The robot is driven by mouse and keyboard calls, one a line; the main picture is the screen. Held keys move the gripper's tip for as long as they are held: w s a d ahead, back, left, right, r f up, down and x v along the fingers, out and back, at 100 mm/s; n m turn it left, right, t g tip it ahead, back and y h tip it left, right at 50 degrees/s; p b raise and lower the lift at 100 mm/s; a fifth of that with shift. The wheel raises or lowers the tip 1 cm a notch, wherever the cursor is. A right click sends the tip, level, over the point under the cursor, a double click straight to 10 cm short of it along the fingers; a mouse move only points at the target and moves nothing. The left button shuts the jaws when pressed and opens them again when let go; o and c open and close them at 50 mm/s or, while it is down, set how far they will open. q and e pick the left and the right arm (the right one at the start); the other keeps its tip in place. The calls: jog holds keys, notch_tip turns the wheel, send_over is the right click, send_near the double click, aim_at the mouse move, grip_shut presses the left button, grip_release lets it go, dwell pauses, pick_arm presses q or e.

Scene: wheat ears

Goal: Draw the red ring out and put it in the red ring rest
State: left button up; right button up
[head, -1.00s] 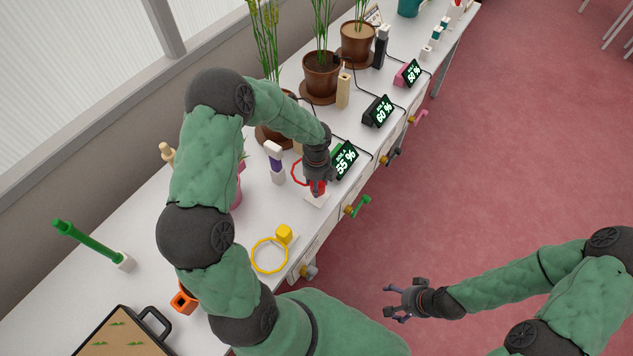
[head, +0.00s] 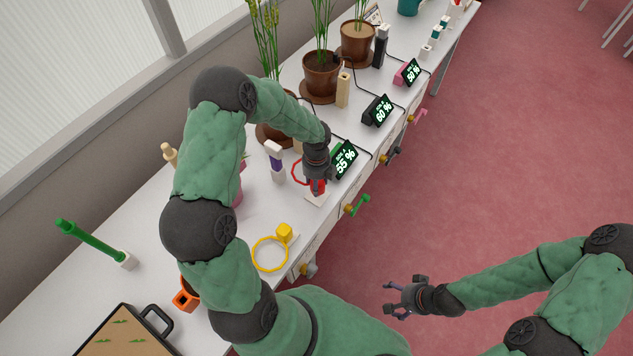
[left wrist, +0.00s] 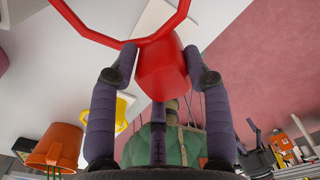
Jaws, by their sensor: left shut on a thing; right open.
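My left gripper (head: 317,180) is shut on the red block of the red ring (head: 300,172), at the table's front edge beside the 55 % display. In the left wrist view, both fingers press on the red block (left wrist: 162,72), and the red loop (left wrist: 108,39) reaches out beyond the fingertips. A small white plate (head: 313,199) lies just below the ring in the head view. I cannot tell whether it is the red ring rest, or whether the ring touches it. My right gripper (head: 408,298) is open and empty, over the floor.
A yellow ring (head: 269,254) with a yellow block (head: 284,232) lies nearer on the white table. A white-and-purple post (head: 275,160) stands left of my left gripper. Potted wheat, displays (head: 345,160) and a green handle (head: 357,205) are close by.

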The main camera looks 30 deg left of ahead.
pick_arm(q)
jog(key=shift+f, duration=0.3)
dwell(0.5)
jog(key=shift+r, duration=0.3)
dwell(0.6)
jog(key=shift+p, duration=0.55)
jog(key=shift+f, duration=0.3)
dwell(0.6)
jog(key=shift+r, duration=0.3)
jog(key=shift+r+p, duration=0.1)
jog(key=shift+p, duration=0.2)
